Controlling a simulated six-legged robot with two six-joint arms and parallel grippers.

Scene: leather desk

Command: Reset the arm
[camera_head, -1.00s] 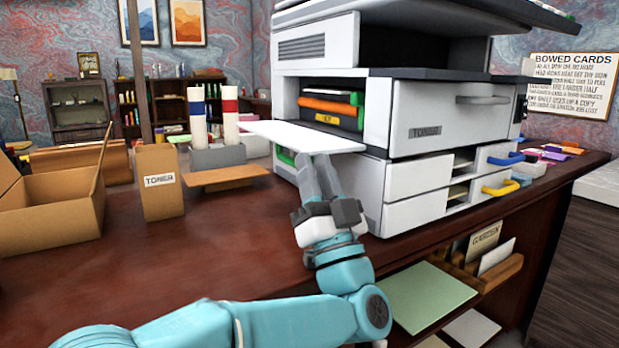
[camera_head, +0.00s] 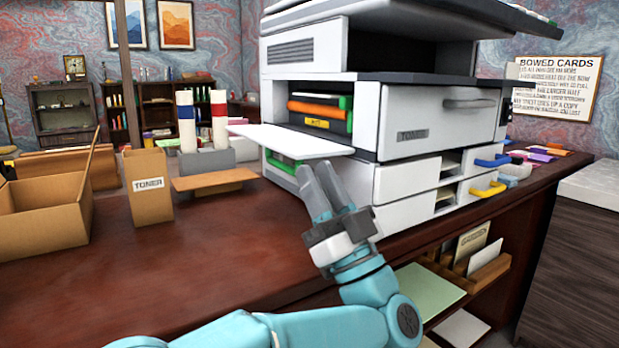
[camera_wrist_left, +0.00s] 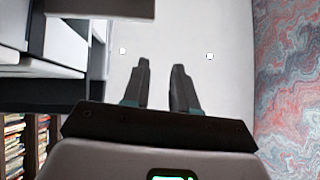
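My left gripper (camera_head: 325,188) is in front of the printer (camera_head: 405,125), just below its white fold-down flap (camera_head: 290,140). Its two grey fingers stand apart with nothing between them, so it is open and empty. In the left wrist view the fingers (camera_wrist_left: 160,72) also show apart, against a pale surface. I cannot tell whether the fingertips touch the flap. The flap is lowered, and behind it an orange cartridge (camera_head: 318,109) shows in the printer's opening. My right gripper is not in view.
A tan toner box (camera_head: 148,187) and an open cardboard box (camera_head: 45,215) stand on the desk (camera_head: 215,245) at left. Blue-banded and red-banded rolls stand behind a low tan tray (camera_head: 214,179). The desk's front left is clear.

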